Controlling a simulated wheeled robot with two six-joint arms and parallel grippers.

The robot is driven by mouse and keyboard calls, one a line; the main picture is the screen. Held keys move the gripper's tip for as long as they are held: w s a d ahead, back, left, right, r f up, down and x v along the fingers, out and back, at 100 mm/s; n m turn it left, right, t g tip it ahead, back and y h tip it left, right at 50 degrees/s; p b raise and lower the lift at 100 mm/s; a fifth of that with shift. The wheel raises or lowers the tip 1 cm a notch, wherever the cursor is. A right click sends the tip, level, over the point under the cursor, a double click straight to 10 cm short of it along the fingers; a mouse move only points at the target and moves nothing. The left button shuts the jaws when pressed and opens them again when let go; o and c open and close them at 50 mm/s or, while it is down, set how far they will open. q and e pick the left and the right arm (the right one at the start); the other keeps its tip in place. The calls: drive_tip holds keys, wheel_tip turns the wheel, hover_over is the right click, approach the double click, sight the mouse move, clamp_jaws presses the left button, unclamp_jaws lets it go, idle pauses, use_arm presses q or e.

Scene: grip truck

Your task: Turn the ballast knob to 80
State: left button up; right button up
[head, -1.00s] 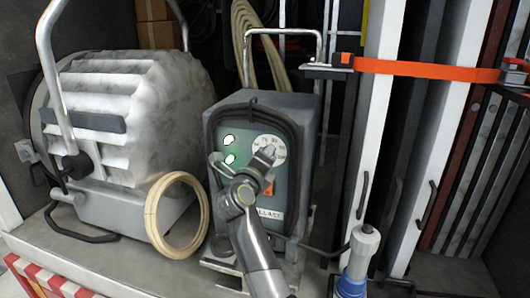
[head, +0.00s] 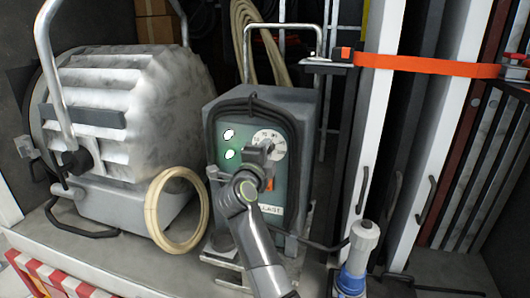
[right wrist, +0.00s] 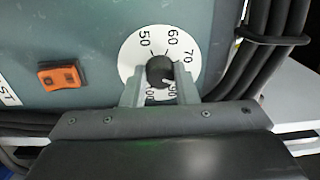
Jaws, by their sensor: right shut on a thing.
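The ballast (head: 285,105) is a grey-green box with a round white dial (head: 277,140) on its front. In the right wrist view the dial (right wrist: 140,48) shows 50, 60 and 70 along its top and right, with more numbers partly covered below. The black ballast knob (right wrist: 160,72) sits at the dial's centre. My right gripper (right wrist: 160,84) is shut on the knob, one finger on each side. In the head view my right gripper (head: 262,150) covers the knob and part of the dial. The knob's exact setting is hard to read. My left gripper is not in view.
An orange switch (right wrist: 59,76) is left of the dial. Black cable (head: 212,135) wraps the ballast. A large lamp (head: 130,115) and a cream cable coil (head: 152,215) stand left. A blue-grey connector (head: 358,260) stands right, near white uprights (head: 378,120).

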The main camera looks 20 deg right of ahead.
drive_tip(key=shift+r, duration=0.1)
drive_tip(key=o, duration=1)
